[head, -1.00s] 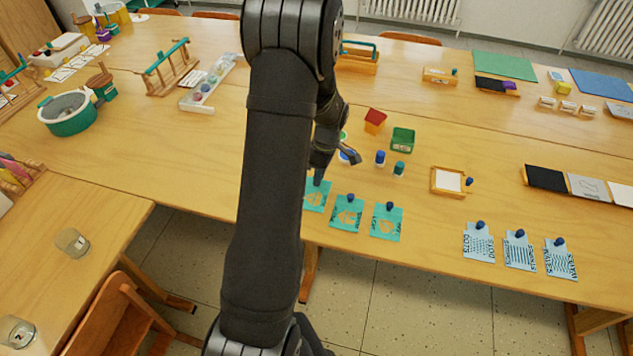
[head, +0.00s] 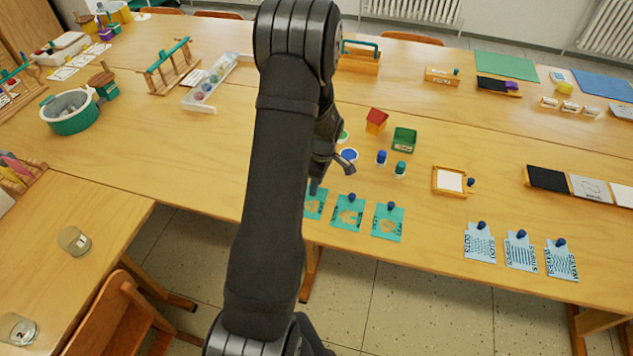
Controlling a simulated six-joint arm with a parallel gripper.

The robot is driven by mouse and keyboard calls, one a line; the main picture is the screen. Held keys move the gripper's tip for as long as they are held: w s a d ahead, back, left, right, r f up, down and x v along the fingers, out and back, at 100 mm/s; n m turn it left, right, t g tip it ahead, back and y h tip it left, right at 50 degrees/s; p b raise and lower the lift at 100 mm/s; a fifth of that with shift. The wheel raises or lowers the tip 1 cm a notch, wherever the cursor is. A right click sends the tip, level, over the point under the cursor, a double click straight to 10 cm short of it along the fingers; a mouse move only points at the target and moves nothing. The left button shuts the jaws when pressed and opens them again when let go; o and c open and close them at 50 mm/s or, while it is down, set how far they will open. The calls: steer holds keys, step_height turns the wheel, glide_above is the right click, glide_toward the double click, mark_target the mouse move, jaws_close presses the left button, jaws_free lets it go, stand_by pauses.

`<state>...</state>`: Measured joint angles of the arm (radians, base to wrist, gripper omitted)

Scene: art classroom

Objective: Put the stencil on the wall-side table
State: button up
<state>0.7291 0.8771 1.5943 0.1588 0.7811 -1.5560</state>
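Three teal stencil cards with knobs lie at the front edge of the long table: a left one (head: 314,205) partly behind my arm, a middle one (head: 347,214) and a right one (head: 387,224). Three pale blue cards with knobs lie further right: dots (head: 480,243), stripes (head: 520,252) and waves (head: 562,262). My gripper (head: 331,170) is above the table just behind the left teal card, partly hidden by my arm. Its fingers look spread, and I see nothing between them. The wall-side table (head: 410,95) runs along the back, near the radiators.
A red-roofed house block (head: 376,121), a green box (head: 404,140), small blue and green-capped pots and a framed white pad (head: 449,180) stand right of my gripper. A wooden caddy (head: 358,62) stands behind.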

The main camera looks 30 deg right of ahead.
steer(key=shift+r, duration=0.15)
step_height(320, 180, up, 12)
steer(key=d, duration=0.1)
steer(key=shift+d, duration=0.4)
stand_by(0.3)
steer(key=f, duration=0.4)
steer(key=a+f, duration=0.1)
steer(key=f, duration=0.7)
steer(key=shift+a, duration=0.4)
steer(key=shift+r, duration=1.95)
